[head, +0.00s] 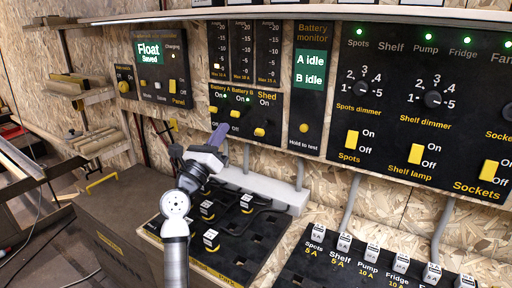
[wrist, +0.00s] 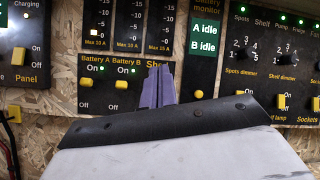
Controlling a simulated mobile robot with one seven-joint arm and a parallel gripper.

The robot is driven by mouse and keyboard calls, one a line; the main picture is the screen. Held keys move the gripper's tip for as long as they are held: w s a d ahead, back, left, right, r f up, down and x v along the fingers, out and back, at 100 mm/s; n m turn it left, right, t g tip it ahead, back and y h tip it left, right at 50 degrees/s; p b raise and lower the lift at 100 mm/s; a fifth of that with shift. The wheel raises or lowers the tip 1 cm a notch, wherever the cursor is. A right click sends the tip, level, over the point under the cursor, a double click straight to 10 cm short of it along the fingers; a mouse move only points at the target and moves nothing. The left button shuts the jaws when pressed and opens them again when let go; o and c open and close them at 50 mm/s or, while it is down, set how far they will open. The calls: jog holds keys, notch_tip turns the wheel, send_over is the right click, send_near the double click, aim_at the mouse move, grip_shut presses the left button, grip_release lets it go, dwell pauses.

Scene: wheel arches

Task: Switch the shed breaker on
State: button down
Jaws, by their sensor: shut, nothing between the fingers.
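The black breaker panel (head: 271,116) on the wall carries Battery A, Battery B and Shed breakers. The yellow shed breaker lever (head: 259,132) sits low, below its On mark, with no lit lamp seen beside its label. The Battery A lever (head: 213,109) and Battery B lever (head: 235,114) are up, with green lamps lit. My gripper (head: 220,133) is shut and empty, its purple fingers pointing at the panel, left of and about level with the shed lever in the head view. In the wrist view the fingers (wrist: 157,84) cover part of the Shed label and hide its lever.
A battery monitor (head: 304,128) with a yellow hold-to-test button is right of the breakers. A switch panel (head: 420,110) with dimmers lies further right. A grey conduit box (head: 262,187) and a black socket board (head: 262,230) are below. A shelf edge (head: 330,13) runs above.

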aim_at(263, 128)
jog(key=w+d+f+m+g+y, duration=0.1)
jog(key=w+d+f+g, duration=0.1)
jog(key=w+f, duration=0.2)
jog(key=w+d+f+m+g+y, duration=0.1)
jog(key=w+d+f+m+g, duration=0.1)
jog(key=f, duration=0.8)
jog(key=shift+w+d+f+m+y+b, duration=0.35)
jog(key=shift+w+d+y, duration=0.1)
jog(key=shift+w, duration=0.4)
jog(key=w+d+r+p, duration=0.3)
jog(key=w+d+r, duration=0.1)
jog(key=w, duration=0.3)
jog(key=shift+r, duration=0.35)
jog(key=shift+a+r+g+p, duration=0.15)
jog(key=shift+g+p, duration=0.15)
jog(key=shift+p, duration=0.15)
